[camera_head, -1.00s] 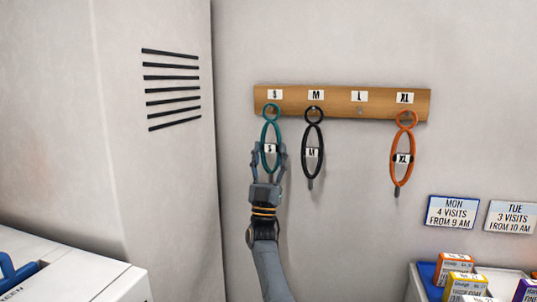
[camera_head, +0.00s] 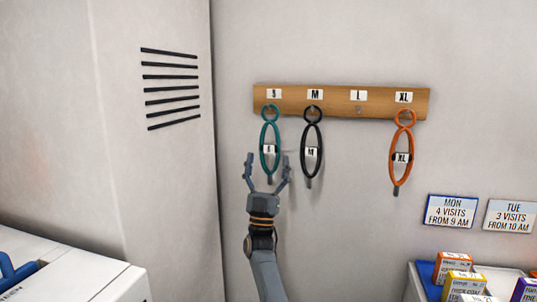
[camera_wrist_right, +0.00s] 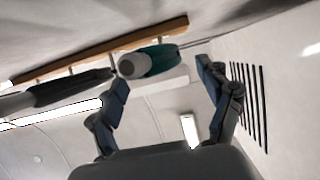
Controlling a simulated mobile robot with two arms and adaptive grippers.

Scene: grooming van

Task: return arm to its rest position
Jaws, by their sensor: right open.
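My right gripper (camera_head: 267,172) is open and empty, just below and in front of the teal loop (camera_head: 263,135) tagged S. Its two fingers also show spread apart in the right wrist view (camera_wrist_right: 165,95). The teal loop hangs on the wooden peg rail (camera_head: 340,101) under the S label. It shows end-on beyond the fingers in the right wrist view (camera_wrist_right: 160,60). A black loop (camera_head: 320,135) tagged M and an orange loop (camera_head: 394,175) tagged XL hang on the same rail. The peg under L is bare. My left gripper is not in view.
A vented wall panel (camera_head: 170,135) stands left of the gripper. A white cabinet (camera_head: 95,275) with a blue item is at lower left. Small boxes (camera_head: 454,268) sit in a tray at lower right, below two visit signs (camera_head: 451,212). The wall between is clear.

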